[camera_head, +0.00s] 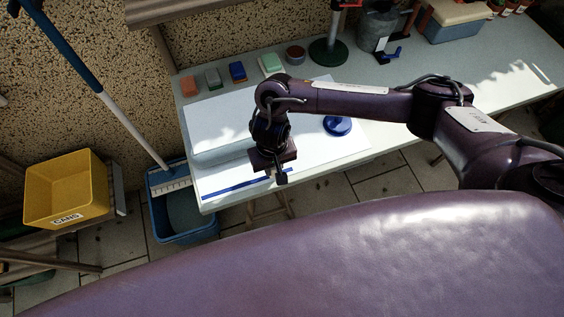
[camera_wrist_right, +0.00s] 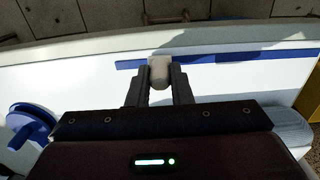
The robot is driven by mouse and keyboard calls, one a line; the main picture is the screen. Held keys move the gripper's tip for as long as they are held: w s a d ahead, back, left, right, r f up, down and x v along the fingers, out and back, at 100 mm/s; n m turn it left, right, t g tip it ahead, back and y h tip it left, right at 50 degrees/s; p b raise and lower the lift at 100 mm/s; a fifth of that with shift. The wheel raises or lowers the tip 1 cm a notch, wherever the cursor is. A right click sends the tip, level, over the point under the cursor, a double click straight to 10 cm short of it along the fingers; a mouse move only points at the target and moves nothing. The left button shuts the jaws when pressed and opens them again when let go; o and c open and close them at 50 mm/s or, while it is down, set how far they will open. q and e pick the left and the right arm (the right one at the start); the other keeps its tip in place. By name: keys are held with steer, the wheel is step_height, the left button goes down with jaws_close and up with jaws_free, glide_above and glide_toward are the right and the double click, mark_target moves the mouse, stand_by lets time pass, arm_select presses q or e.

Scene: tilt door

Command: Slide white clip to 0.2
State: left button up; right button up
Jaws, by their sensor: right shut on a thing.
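The white clip (camera_wrist_right: 159,72) is a small pale block sitting on a blue strip (camera_wrist_right: 230,58) in the right wrist view. My right gripper (camera_wrist_right: 158,88) is shut on the clip, with one dark finger on each side of it. In the head view my right gripper (camera_head: 281,177) is low over the front edge of the white board, at the right end of the visible blue strip (camera_head: 235,187). There the clip is mostly hidden by the gripper. No scale marks can be read on the strip. My left gripper is not in view.
The white board (camera_head: 330,160) lies on a pale table (camera_head: 425,110). A round blue knob (camera_head: 338,126) is on the board. Small coloured blocks (camera_head: 237,71) line the back. A yellow bin (camera_head: 65,187) and blue bucket (camera_head: 183,213) stand left of the table.

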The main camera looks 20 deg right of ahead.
steer(key=shift+s+a+p, duration=0.1)
steer(key=shift+a+p, duration=0.75)
steer(key=shift+a, duration=1.9)
steer(key=shift+s+a+p, duration=0.1)
steer(key=shift+a+p, duration=0.25)
steer(key=shift+a, duration=1.4)
steer(key=shift+s+a, duration=0.1)
steer(key=shift+a, duration=4.2)
steer(key=o, duration=0.9)
steer(key=shift+c, duration=0.2)
steer(key=shift+r, duration=0.1)
